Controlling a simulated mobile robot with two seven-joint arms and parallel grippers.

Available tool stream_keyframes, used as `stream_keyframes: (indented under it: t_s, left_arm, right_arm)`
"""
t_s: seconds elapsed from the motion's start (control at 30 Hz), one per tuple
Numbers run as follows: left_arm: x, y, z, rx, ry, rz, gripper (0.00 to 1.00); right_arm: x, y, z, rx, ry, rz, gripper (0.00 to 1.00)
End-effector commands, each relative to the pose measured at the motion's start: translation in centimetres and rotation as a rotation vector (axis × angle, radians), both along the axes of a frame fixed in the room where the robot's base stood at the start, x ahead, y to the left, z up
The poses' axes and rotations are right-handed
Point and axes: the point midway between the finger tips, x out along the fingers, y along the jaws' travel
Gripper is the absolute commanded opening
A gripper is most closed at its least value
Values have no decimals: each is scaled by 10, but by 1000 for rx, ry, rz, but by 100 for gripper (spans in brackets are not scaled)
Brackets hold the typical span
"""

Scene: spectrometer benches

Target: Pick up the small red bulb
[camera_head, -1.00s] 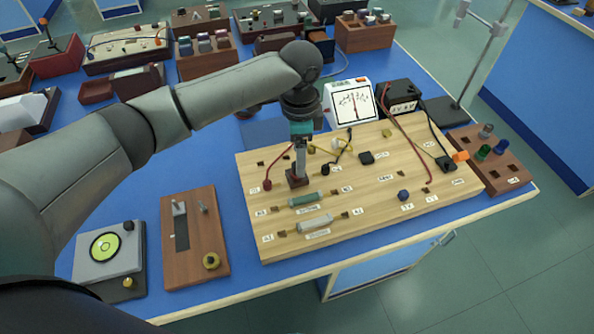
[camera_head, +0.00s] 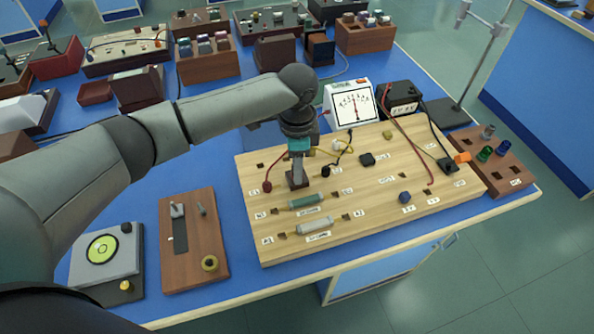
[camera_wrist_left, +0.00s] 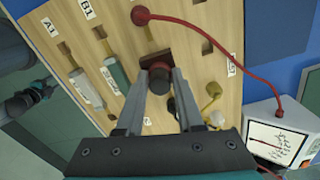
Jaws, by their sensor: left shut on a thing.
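A small dark red-brown piece (camera_wrist_left: 155,59) sits between my left fingertips in the left wrist view; I take it for the small red bulb on its square base. It also shows in the head view (camera_head: 297,181), low at the wooden circuit board (camera_head: 370,215). My left gripper (camera_head: 297,174) points down and is shut on this piece. I cannot tell whether the base touches the board.
A red plug (camera_head: 267,187) and a black plug (camera_head: 325,171) with leads stand on either side of the gripper. Green (camera_head: 307,201) and white (camera_head: 315,225) resistors lie in front. A meter (camera_head: 352,103) and a dark supply (camera_head: 399,99) stand behind.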

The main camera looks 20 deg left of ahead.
Motion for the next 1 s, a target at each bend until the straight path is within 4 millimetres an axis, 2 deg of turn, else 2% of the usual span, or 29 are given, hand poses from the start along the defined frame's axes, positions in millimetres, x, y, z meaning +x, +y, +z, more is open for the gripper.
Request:
stream_keyframes:
  t_s: [0.03, 0.17, 0.5, 0.63, 0.77, 1.0]
  left_arm:
    - [0, 0, 0, 0, 0, 0, 14]
    - [0, 0, 0, 0, 0, 0, 0]
    - [0, 0, 0, 0, 0, 0, 0]
    - [1, 0, 6, -2, -2, 0, 0]
    - [1, 0, 26, -1, -4, -1, 0]
    - [1, 0, 93, -2, -6, -1, 0]
  right_arm:
    - [0, 0, 0, 0, 0, 0, 50]
    - [0, 0, 0, 0, 0, 0, 50]
    - [0, 0, 0, 0, 0, 0, 50]
    - [0, 0, 2, 0, 0, 0, 50]
    - [0, 0, 8, 0, 0, 1, 50]
    - [0, 0, 23, 0, 1, 1, 50]
